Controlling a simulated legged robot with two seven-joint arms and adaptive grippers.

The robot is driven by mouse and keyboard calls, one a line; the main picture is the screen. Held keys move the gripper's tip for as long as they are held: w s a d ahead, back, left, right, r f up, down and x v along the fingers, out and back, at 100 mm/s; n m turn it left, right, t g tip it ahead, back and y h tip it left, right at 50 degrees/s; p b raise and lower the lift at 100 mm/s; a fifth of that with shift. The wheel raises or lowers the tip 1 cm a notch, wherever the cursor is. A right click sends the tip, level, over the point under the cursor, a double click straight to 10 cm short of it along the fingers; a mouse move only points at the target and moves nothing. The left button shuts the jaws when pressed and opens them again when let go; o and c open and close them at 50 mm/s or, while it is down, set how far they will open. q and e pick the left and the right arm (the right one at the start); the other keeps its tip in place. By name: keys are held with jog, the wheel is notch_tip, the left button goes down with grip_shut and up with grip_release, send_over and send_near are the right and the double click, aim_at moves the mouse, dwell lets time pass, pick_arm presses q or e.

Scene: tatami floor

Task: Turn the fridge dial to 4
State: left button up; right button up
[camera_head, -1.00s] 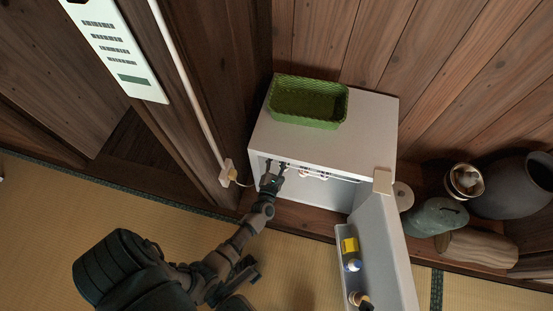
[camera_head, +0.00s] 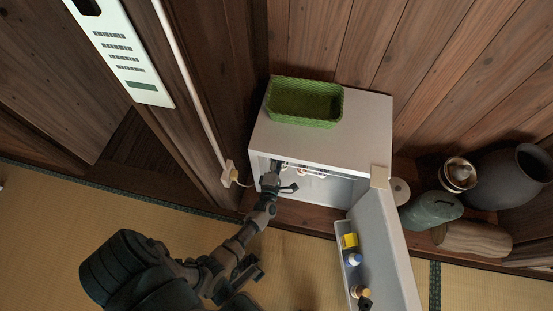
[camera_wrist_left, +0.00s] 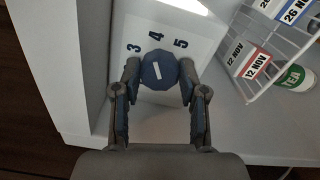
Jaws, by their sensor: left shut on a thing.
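The small white fridge (camera_head: 318,145) stands open against the wooden wall in the head view. In the left wrist view its dial (camera_wrist_left: 158,72) is a dark blue many-sided knob with a short white mark on its face. The numbers 3, 4 and 5 are printed on the white panel (camera_wrist_left: 199,40) around it. The mark's upper end points roughly toward the 4, tilted slightly. My left gripper (camera_wrist_left: 159,73) is shut on the dial, one finger on each side. In the head view this gripper (camera_head: 274,181) reaches into the fridge's left front opening.
The open fridge door (camera_head: 385,245) with items on its shelves is at the right. A green basket (camera_head: 305,121) is on top of the fridge. A wire rack (camera_wrist_left: 280,50) with dated cartons is close right of the gripper. Pots stand further right.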

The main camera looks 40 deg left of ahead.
pick_arm(q)
jog(key=shift+d+f+m, duration=0.2)
jog(key=shift+d+m, duration=0.05)
jog(key=shift+m, duration=0.35)
jog(key=o, duration=1.1)
jog(key=shift+f, duration=0.1)
jog(key=shift+o, duration=0.2)
jog(key=v, duration=1.2)
jog(key=shift+a, duration=0.1)
